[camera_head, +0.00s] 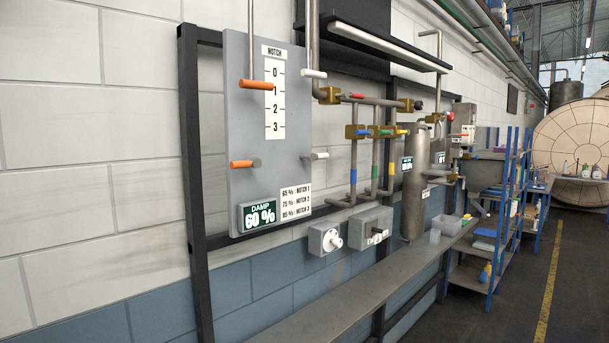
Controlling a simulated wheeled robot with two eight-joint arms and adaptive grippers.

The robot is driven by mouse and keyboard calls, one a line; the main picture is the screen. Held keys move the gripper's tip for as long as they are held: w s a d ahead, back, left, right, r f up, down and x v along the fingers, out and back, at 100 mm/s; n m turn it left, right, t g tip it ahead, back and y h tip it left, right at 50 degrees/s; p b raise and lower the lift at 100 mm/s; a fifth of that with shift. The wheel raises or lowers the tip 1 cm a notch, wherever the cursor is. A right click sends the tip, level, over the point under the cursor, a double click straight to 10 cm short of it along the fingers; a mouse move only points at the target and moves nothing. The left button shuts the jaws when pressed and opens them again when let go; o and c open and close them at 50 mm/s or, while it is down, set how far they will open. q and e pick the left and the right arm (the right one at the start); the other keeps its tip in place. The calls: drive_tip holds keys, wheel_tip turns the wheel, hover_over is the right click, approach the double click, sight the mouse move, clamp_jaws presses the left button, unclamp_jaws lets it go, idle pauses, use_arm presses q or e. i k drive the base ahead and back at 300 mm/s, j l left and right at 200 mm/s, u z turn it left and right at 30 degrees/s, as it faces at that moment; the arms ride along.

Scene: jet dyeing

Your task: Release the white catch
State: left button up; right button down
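A grey panel (241,120) hangs on a black frame at the left of centre. An upper orange handle (256,85) sits just above the 1 mark of the white notch scale (274,105), and a lower orange handle (241,164) is near the panel's lower part. Neither of my grippers is in view.
A damp display (258,216) reads 60 %, beside a notch chart (296,200). Pipes with coloured valves (372,131) and a grey tank (414,185) are to the right. A grey ledge (345,290) runs below the panel. Blue shelves (500,220) stand beyond; the floor at right is clear.

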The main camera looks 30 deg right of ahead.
sight(321, 156)
drive_tip(key=z, duration=1.3)
